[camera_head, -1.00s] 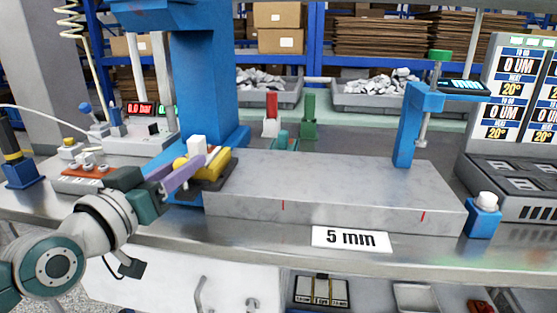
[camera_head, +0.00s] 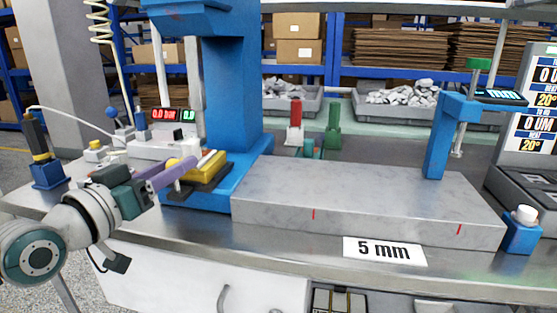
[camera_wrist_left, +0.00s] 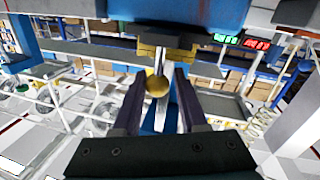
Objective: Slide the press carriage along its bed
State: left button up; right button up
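The press carriage (camera_head: 206,174) is a yellow block on a dark plate, low at the foot of the blue press (camera_head: 231,105). Its round brassy knob (camera_wrist_left: 157,86) sits between my left gripper's fingers in the wrist view, on a short stem below the yellow block. My left gripper (camera_head: 172,174), with purple fingers, reaches in from the left and is shut on the knob; exact finger contact is hard to see. The fingers partly hide the carriage's near side in the head view. The bed under the carriage is mostly hidden. My right gripper is not in view.
A grey stone slab (camera_head: 390,197) with red marks lies right of the press, above a "5 mm" card (camera_head: 385,251). A blue stand (camera_head: 446,135) rises from it. Small devices (camera_head: 95,152) and a blue holder (camera_head: 48,173) stand at left. The bench edge is in front.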

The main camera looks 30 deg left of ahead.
pick_arm(q)
jog(key=o, duration=0.3)
jog(key=shift+a, duration=0.15)
jog(key=shift+o, duration=0.2)
jog(key=shift+s, duration=0.15)
jog(key=shift+s, duration=0.35)
jog(key=s+p, duration=0.1)
jog(key=s, duration=0.8)
jog(key=shift+d+p, duration=0.25)
jog(key=shift+p, duration=0.15)
